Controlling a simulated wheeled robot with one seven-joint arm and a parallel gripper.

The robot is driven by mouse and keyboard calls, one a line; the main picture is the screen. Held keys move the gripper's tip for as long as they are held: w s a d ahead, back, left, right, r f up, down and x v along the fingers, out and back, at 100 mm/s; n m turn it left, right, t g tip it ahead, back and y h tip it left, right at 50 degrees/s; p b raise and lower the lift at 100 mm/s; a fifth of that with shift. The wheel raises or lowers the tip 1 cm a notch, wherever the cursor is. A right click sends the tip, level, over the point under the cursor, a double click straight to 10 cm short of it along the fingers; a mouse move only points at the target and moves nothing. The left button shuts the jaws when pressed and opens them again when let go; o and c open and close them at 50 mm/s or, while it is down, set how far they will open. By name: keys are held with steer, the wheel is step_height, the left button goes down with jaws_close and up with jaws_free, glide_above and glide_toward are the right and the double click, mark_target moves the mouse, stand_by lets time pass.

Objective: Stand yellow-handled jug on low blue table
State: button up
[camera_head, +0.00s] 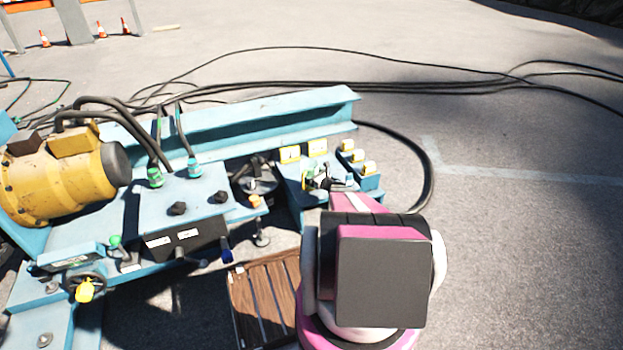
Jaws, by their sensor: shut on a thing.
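My gripper (325,181) is at the far end of my pink, black and white arm, right of the picture's middle. It is small and partly hidden by the arm. It is shut on a small, dark and pale thing with a yellow strip (306,178) on its left side, which looks like the yellow-handled jug. Its full shape cannot be made out. It shows in front of a low blue surface (291,182) that may be the low blue table. Whether the jug touches that surface, I cannot tell.
A blue machine frame (200,188) with a yellow motor (50,180), valves and hoses fills the left. A long blue beam (270,118) runs behind. A brown slatted pallet (265,295) lies in front. Black cables (400,86) cross the floor. Open pavement lies right.

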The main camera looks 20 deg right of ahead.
steer(key=shift+f, duration=0.9)
steer(key=shift+f, duration=0.1)
steer(key=o, duration=1)
steer(key=shift+f, duration=0.1)
steer(key=shift+o, duration=0.2)
